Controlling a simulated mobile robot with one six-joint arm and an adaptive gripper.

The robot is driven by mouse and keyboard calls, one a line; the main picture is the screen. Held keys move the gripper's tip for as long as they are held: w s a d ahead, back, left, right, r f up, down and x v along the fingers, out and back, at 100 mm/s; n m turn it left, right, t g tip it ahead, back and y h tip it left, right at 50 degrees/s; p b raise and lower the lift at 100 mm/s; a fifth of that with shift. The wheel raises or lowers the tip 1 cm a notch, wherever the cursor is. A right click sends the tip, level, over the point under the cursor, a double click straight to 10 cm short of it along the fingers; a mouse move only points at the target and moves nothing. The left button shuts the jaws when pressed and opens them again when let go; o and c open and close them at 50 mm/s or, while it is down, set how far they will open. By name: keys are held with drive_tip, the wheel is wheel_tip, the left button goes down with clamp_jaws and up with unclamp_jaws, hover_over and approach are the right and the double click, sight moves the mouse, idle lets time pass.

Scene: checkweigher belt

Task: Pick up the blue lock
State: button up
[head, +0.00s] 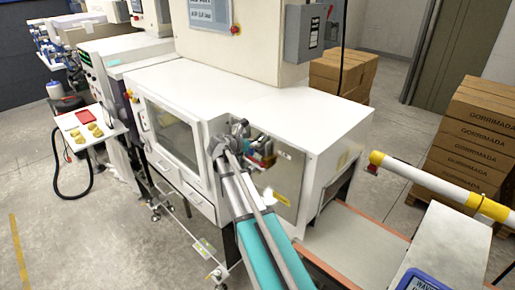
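My arm reaches up from the bottom of the head view to the front of the white machine cabinet (290,110). My gripper (238,128) is at its far end, small and seen from behind, so I cannot tell whether it is open or shut. Just right of the gripper, small coloured items (263,157) in red, blue-green and yellow sit against the cabinet's end face, partly hidden by my arm. I cannot make out for sure which of them is the blue lock, or whether the gripper touches any.
A grey switch box (305,33) is on the upper housing. A white and yellow rail (440,186) and a conveyor belt (350,240) lie to the right. Cartons (470,140) are stacked behind.

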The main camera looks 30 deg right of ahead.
clamp_jaws()
drive_tip(key=shift+a+r, duration=0.1)
drive_tip(key=shift+r, duration=0.1)
drive_tip(key=shift+a+r+p, duration=0.15)
drive_tip(key=shift+r+p, duration=0.25)
drive_tip(key=shift+p, duration=0.25)
wheel_tip(320, 180, up, 6)
drive_tip(key=p, duration=0.6)
drive_tip(key=shift+r, duration=0.15)
drive_tip(key=s+a, duration=0.3)
drive_tip(key=a, duration=0.6)
drive_tip(key=s+a, duration=0.3)
drive_tip(key=a, duration=0.6)
drive_tip(key=shift+s+a+f, duration=0.2)
drive_tip(key=shift+s+f, duration=0.05)
drive_tip(key=shift+s, duration=0.15)
drive_tip(key=shift+s+a, duration=0.1)
drive_tip(key=shift+a, duration=0.2)
